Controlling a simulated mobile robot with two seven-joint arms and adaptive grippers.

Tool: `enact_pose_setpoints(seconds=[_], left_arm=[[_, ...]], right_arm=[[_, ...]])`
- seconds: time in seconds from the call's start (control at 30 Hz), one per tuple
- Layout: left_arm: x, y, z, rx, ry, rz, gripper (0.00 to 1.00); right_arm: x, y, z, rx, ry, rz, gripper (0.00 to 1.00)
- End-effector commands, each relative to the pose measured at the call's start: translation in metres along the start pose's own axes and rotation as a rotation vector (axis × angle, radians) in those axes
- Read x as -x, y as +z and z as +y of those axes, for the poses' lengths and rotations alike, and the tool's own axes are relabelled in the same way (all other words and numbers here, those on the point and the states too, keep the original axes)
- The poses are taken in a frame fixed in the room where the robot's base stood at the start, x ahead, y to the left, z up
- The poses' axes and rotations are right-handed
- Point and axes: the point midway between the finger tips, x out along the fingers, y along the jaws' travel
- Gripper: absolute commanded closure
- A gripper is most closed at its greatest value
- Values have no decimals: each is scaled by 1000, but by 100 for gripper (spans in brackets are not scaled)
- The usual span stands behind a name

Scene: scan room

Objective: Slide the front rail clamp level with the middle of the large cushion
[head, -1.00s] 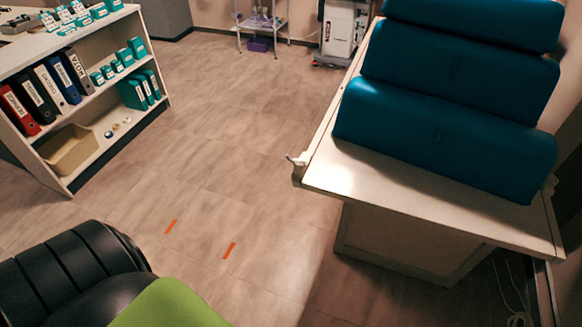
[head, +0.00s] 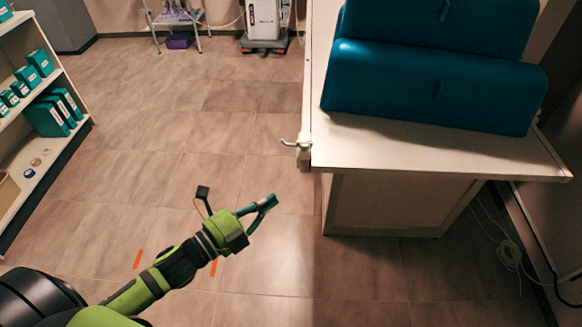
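The front rail clamp (head: 300,148) is a small pale fitting with a lever sticking out left, at the near end of the couch's left edge. The nearest blue cushion (head: 430,88) looks the largest and lies across the couch top; its middle is right of and farther back than the clamp. My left gripper (head: 268,202) is in the air, nearer to me and a little left of the clamp, apart from it. Its fingers converge at the tips and look shut, holding nothing. My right gripper is not in view.
The pale couch (head: 450,150) fills the right side, with another blue cushion (head: 440,22) behind. A shelf unit (head: 40,170) stands at left, a trolley (head: 178,18) and a white machine (head: 264,20) at the back. The floor between is clear. Cables (head: 508,250) lie at right.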

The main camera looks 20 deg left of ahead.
Motion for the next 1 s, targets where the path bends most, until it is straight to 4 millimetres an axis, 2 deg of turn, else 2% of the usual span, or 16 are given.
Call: enact_pose_setpoints(seconds=[0.2,0.5,0.7,1.0], left_arm=[[-37,1,-4,0,-4,-1,100],[-95,1,-3,3,-2,-3,100],[-112,23,-1,2,2,-3,100],[-119,30,1,4,3,-2,100]], right_arm=[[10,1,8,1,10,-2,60],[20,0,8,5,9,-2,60],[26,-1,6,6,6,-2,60],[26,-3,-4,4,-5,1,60]])
